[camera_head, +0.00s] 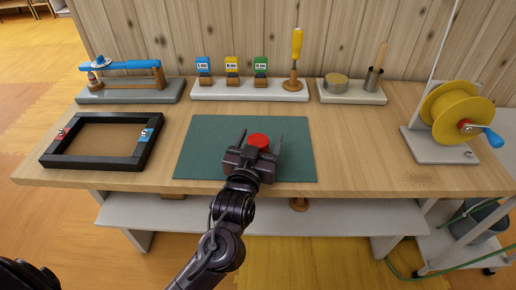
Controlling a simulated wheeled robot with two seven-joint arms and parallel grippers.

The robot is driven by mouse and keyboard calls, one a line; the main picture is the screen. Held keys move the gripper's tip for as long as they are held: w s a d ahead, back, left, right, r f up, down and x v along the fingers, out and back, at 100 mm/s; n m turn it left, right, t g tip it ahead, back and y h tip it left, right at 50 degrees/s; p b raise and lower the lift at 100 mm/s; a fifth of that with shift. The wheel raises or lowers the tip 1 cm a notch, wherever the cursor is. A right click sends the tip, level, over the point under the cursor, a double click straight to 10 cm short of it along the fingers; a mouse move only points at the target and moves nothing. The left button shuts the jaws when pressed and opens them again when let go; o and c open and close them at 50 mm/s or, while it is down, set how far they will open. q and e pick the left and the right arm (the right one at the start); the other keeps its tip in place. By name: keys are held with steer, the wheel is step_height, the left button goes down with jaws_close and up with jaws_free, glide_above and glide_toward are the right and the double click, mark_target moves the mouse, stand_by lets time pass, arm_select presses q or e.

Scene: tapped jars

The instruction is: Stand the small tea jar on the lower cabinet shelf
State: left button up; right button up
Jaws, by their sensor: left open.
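A round red top (258,141) shows on the green mat (210,150) in the middle of the worktable. It looks like the lid of the small tea jar, but the body below it is hidden by my gripper. My left gripper (258,137) is over the mat with its fingers open, one on each side of the red top. I cannot tell whether they touch it. A pale shelf (350,216) runs below the tabletop and may be the lower shelf; the tabletop covers its rear part. My right gripper is not in view.
A dark-framed tray (100,165) lies to the left of the mat. Behind stand a blue-armed device (120,66), a rack of small coloured blocks (232,66) with a yellow-handled tool (296,45), and a cup stand (352,93). A yellow reel (457,110) is at right.

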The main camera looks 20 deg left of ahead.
mark_target(260, 136)
arm_select(q)
steer(key=shift+c, duration=0.4)
steer(key=c, duration=1.2)
steer(key=shift+c, duration=0.2)
